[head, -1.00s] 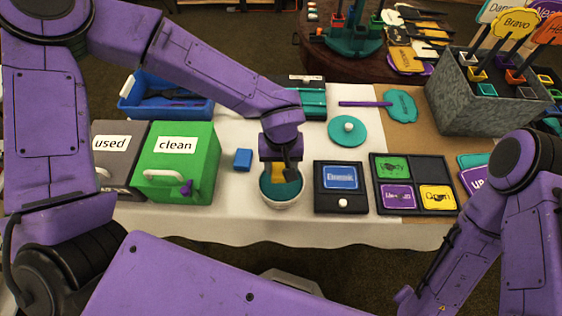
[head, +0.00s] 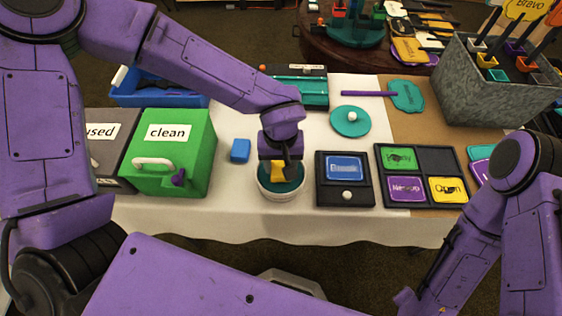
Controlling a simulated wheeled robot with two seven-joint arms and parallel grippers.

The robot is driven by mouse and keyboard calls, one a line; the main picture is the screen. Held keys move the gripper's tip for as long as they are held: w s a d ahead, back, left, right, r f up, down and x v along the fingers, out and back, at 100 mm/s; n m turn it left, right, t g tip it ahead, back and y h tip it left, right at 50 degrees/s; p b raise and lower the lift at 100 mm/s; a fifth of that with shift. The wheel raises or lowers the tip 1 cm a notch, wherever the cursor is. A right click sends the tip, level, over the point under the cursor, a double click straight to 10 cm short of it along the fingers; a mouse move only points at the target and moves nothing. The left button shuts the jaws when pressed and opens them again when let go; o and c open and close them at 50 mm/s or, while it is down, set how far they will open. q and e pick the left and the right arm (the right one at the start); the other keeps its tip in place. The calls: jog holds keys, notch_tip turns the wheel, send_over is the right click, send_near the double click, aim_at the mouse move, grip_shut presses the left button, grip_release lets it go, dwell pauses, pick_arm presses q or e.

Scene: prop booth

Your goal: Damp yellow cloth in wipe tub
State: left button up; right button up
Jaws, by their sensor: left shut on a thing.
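The wipe tub (head: 282,194) is a round white tub with teal inside, near the table's front edge. My left gripper (head: 284,165) points down over the tub from above. It is shut on the yellow cloth (head: 278,173), which hangs at the tub's mouth, against the teal inside. I cannot tell how deep the cloth reaches. The gripper hides the back of the tub. My right arm shows at the right edge, but I cannot make out its gripper.
A blue block (head: 240,150) and a green "clean" box (head: 172,150) stand left of the tub. A black tray with a blue card (head: 345,168) and a four-part card tray (head: 438,161) lie right. A teal round lid (head: 350,121) lies behind. A grey planter (head: 490,90) stands back right.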

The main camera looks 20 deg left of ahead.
aim_at(281, 166)
pick_arm(q)
jog(key=shift+f, duration=0.5)
dwell(0.5)
jog(key=shift+s+f+p, duration=0.1)
jog(key=shift+p, duration=0.4)
dwell(1.9)
notch_tip(281, 166, up, 7)
jog(key=p, duration=1)
dwell(0.6)
